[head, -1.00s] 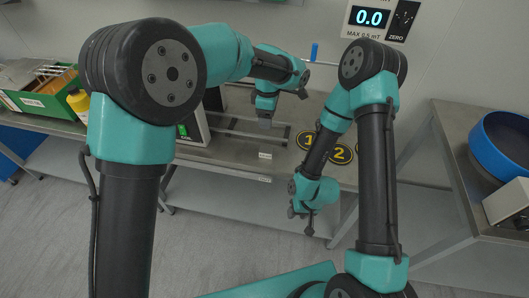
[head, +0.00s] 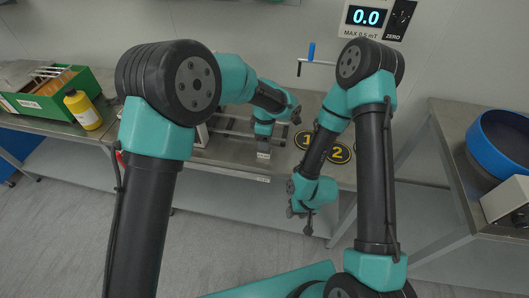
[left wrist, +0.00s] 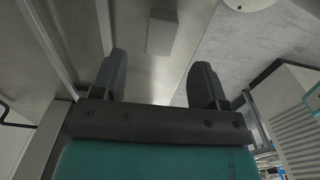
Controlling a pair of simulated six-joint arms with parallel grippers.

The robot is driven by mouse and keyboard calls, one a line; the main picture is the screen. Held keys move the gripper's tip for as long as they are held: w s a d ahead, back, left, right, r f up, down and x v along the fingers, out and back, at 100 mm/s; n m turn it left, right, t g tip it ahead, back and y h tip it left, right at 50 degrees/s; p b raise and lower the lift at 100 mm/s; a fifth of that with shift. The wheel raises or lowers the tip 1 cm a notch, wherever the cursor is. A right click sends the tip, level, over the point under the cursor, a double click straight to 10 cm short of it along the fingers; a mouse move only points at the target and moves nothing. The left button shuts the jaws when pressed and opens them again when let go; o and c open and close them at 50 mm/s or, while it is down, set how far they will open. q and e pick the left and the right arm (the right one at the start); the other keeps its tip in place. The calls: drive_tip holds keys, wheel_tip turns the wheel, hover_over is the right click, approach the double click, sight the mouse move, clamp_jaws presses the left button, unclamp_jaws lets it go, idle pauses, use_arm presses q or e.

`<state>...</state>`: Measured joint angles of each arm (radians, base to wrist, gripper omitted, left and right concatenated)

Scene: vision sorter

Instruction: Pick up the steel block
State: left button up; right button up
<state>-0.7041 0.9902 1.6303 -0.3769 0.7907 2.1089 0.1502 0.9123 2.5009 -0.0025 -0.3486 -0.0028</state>
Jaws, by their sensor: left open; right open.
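The steel block, a small plain grey block (left wrist: 162,32), lies on the steel bench top in the left wrist view. It sits between the lines of my two fingers and a little beyond their tips. My left gripper (left wrist: 160,66) is open and empty. In the head view my left gripper (head: 263,142) points down over the bench near its front edge. The grey block (head: 263,155) shows just below it there, partly hidden. My right gripper (head: 301,218) hangs in front of the bench, well away from the block, open and empty.
Numbered round pads (head: 338,152) lie right of the block. Metal rails (head: 232,126) run behind it. A green box (head: 55,98) and yellow bottle (head: 83,110) stand at left. A blue round tray (head: 500,145) is on the right bench. A digital display (head: 367,16) hangs on the wall.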

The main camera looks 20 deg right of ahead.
use_arm(q)
drive_tip(key=shift+f, duration=1)
drive_tip(key=shift+a+f, duration=0.2)
drive_tip(key=shift+f, duration=2.4)
drive_tip(key=c, duration=1.2)
drive_tip(key=shift+r, duration=0.15)
drive_tip(key=shift+c, duration=0.2)
wheel_tip(320, 180, up, 10)
drive_tip(key=shift+f, duration=0.1)
